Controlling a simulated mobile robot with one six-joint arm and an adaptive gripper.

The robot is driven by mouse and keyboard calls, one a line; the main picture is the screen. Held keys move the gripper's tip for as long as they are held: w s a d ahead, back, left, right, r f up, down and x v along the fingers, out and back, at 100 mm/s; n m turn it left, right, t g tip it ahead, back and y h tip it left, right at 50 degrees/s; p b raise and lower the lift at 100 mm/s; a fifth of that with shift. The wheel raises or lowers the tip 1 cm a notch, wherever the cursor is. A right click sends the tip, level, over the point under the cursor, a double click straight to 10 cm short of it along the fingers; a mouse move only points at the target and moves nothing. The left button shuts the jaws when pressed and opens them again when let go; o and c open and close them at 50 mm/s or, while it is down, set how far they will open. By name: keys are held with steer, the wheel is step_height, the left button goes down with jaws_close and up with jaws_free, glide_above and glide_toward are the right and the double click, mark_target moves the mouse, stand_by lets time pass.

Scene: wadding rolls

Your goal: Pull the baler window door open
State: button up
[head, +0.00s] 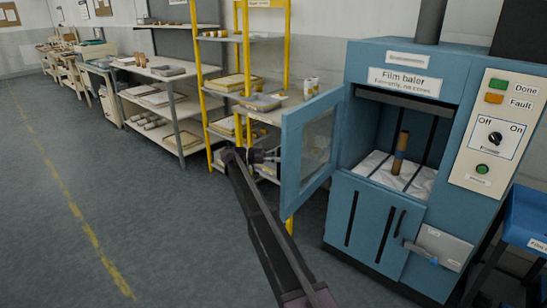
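The blue film baler (402,58) stands at the right. Its window door (291,160), a blue frame around a clear pane, stands swung open to the left, leaving the chamber uncovered. My gripper (272,156) is at the outer side of the door, close to its free edge. My arm reaches up to it from the bottom of the view. The fingers are small and dark, so I cannot tell whether they touch the door or are shut. Any handle on the door's outer face is hidden.
In the chamber, a brown roll (400,152) stands on white film (374,170) with dark straps. The control panel (497,130) is at the right, beside a blue bin (527,215). A yellow-framed shelf (240,60) stands behind the door. The floor at left is clear.

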steer(key=shift+a, duration=0.1)
steer(key=a, duration=0.7)
steer(key=shift+s, duration=0.2)
stand_by(0.3)
